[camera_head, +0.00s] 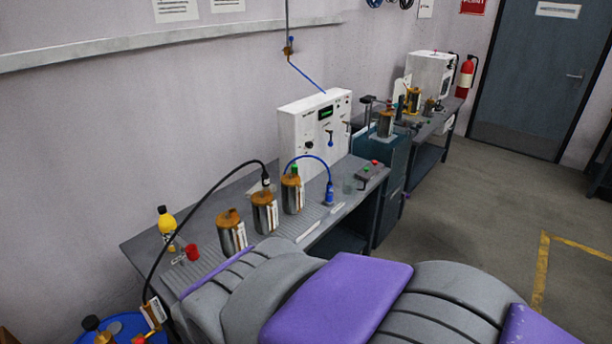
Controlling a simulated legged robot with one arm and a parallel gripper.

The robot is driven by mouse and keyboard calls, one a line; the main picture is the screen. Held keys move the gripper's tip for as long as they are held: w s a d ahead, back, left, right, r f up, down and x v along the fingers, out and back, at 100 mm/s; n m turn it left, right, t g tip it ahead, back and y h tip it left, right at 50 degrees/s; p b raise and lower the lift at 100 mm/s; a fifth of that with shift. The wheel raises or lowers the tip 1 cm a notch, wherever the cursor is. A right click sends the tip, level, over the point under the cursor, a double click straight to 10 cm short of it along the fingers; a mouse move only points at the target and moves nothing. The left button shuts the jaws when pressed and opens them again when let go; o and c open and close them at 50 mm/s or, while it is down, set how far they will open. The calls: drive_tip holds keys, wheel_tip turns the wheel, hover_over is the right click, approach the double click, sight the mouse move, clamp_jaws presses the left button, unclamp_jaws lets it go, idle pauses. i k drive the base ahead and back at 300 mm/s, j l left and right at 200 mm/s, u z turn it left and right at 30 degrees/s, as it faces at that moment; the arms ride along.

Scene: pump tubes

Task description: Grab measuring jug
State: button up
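A small clear vessel (349,187) stands upright near the right end of the grey workbench (145,246), beside a small grey control box. It looks like the measuring jug, but it is too small and faint to be sure. Grey and purple parts of my own body fill the lower middle and right of the view and hide the bench's front left edge. My gripper is not in view.
Several metal pump cylinders (265,213) with brown tops stand along the bench. A black hose loops over the left side, and a blue tube ends at a blue fitting (329,194). The floor (470,200) is open at right.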

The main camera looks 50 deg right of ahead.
sight(354, 185)
drive_tip(key=z, duration=1.9)
drive_tip(key=i+l, duration=0.35)
drive_tip(key=i, duration=0.15)
drive_tip(key=i+l+z, duration=0.1)
drive_tip(key=i+l, duration=0.25)
drive_tip(key=i, duration=0.15)
drive_tip(key=i+l, duration=0.3)
drive_tip(key=i, duration=0.25)
drive_tip(key=i+l+z, duration=0.15)
drive_tip(key=i+l, duration=0.15)
drive_tip(key=i, duration=0.2)
